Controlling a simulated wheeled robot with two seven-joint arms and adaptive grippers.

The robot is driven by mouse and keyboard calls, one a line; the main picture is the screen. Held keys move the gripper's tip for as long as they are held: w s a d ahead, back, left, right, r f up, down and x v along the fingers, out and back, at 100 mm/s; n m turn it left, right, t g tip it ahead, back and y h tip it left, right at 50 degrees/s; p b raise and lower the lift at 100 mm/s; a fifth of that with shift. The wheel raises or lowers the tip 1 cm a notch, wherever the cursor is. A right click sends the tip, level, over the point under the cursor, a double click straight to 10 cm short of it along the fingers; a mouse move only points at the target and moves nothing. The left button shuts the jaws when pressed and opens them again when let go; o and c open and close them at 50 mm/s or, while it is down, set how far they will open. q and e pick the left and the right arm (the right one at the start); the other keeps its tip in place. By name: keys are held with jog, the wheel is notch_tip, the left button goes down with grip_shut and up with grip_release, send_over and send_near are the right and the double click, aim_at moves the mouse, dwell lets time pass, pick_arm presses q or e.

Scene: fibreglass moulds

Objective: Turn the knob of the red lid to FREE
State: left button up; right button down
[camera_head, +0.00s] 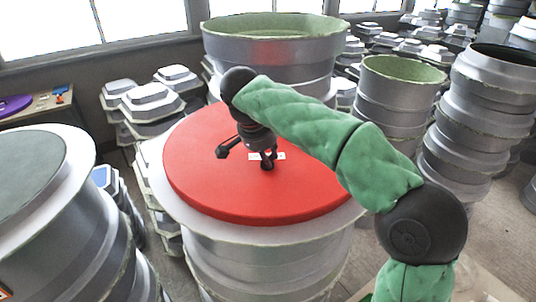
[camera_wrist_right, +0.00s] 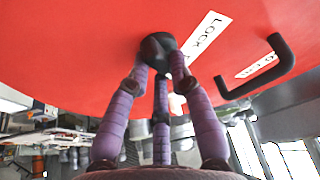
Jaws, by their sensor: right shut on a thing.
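The red lid (camera_head: 200,170) lies flat on a wide grey mould drum in the middle of the head view. My right gripper (camera_head: 267,163) reaches down to the lid's middle and is shut on the dark knob. The knob (camera_wrist_right: 157,48) shows between the purple fingers in the wrist view. A white label reading LOCK (camera_wrist_right: 206,34) lies beside it. A second white label (camera_wrist_right: 260,64) is partly covered by a black bent handle (camera_wrist_right: 268,72) on the lid. The knob's pointing direction is hidden by the fingers. My left gripper is not in view.
A grey drum (camera_head: 110,255) stands close at the left. A taller drum (camera_head: 275,65) stands behind the lid, with stacked mould rings (camera_head: 480,120) at the right. A table with a purple disc (camera_head: 14,104) is at the far left. The lid's surface is otherwise clear.

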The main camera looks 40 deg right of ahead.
jog(key=shift+m, duration=0.3)
dwell(0.4)
jog(key=c, duration=1.1)
grip_release()
jog(key=v, duration=1.2)
jog(key=shift+w, duration=0.15)
